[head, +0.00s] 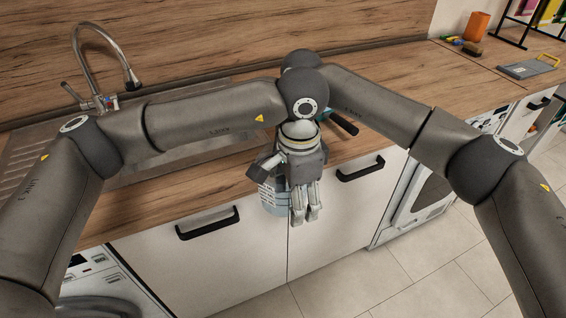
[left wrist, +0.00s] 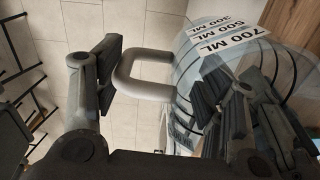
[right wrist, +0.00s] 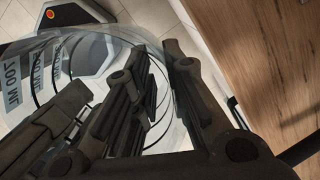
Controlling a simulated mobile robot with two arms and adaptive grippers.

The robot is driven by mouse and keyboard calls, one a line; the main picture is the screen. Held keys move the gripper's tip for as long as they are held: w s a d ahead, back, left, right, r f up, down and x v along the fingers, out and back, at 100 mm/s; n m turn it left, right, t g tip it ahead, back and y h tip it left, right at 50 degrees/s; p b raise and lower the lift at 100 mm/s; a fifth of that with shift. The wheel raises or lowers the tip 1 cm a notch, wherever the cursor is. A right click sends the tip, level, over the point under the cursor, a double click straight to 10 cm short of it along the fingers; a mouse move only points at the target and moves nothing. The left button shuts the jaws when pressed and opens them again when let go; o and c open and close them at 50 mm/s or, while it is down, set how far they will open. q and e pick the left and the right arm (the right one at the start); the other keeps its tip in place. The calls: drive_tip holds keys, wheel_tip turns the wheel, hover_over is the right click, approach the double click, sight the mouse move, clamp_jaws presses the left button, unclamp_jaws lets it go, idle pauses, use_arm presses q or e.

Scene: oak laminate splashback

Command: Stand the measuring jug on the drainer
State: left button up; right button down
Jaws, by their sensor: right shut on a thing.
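The clear measuring jug (head: 272,197) hangs in front of the counter edge, partly hidden by my grippers. Its printed wall (left wrist: 222,40) and white handle (left wrist: 145,75) show in the left wrist view, and its clear wall (right wrist: 90,45) in the right wrist view. My right gripper (right wrist: 160,68) is shut on the jug's wall near the rim; in the head view it is mostly hidden. My left gripper (head: 306,212) is open, its fingers (left wrist: 160,80) on either side of the handle, apart from it. The ribbed drainer (head: 22,165) is at the far left, partly behind my left arm.
The steel sink (head: 190,125) and tap (head: 100,70) lie behind my left arm. A dark-handled utensil (head: 343,123) lies on the counter beside my arms. An orange cup (head: 477,26), small items and a grey board (head: 530,66) stand at the far right.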

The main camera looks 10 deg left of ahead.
use_arm(q)
drive_tip(key=shift+s+d+r, duration=0.1)
drive_tip(key=shift+s+d, duration=0.1)
drive_tip(key=shift+d, duration=0.05)
use_arm(e)
drive_tip(key=shift+w, duration=0.2)
use_arm(q)
drive_tip(key=shift+r, duration=0.1)
